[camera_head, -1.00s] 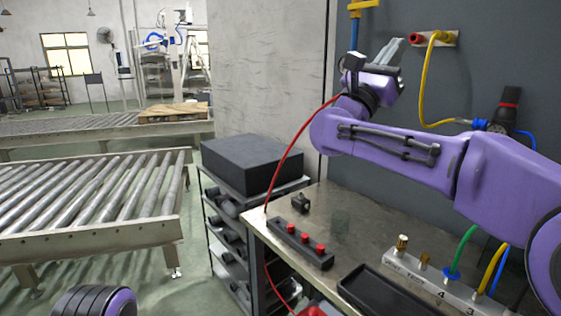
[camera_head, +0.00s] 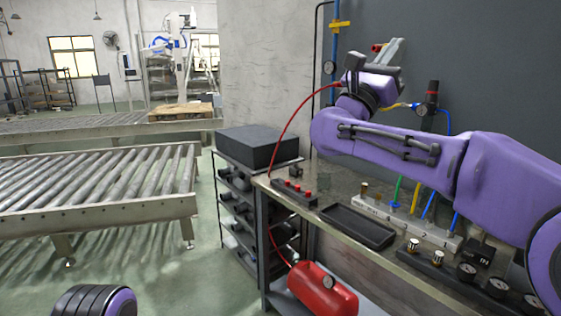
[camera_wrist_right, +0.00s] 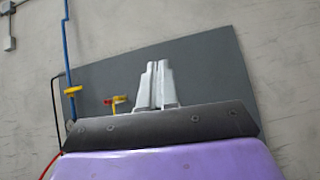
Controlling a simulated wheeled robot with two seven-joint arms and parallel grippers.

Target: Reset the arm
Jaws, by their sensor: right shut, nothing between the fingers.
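My right arm, purple, reaches in from the right in the head view, raised over the workbench (camera_head: 345,190). Its right gripper (camera_head: 394,50) points up and away toward the grey wall panel (camera_head: 490,60). In the right wrist view the two pale fingers (camera_wrist_right: 157,80) are together with nothing between them, in front of the panel. The left gripper is not in view; a dark ribbed purple part of mine shows at the bottom left of the head view.
The bench carries a red-button strip (camera_head: 294,192), a black tray (camera_head: 358,227) and a numbered block (camera_head: 405,220) with coloured hoses. A red tank (camera_head: 322,290) sits below. A black box (camera_head: 258,146) tops the shelf rack. A roller conveyor (camera_head: 95,190) stands left, with open floor between.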

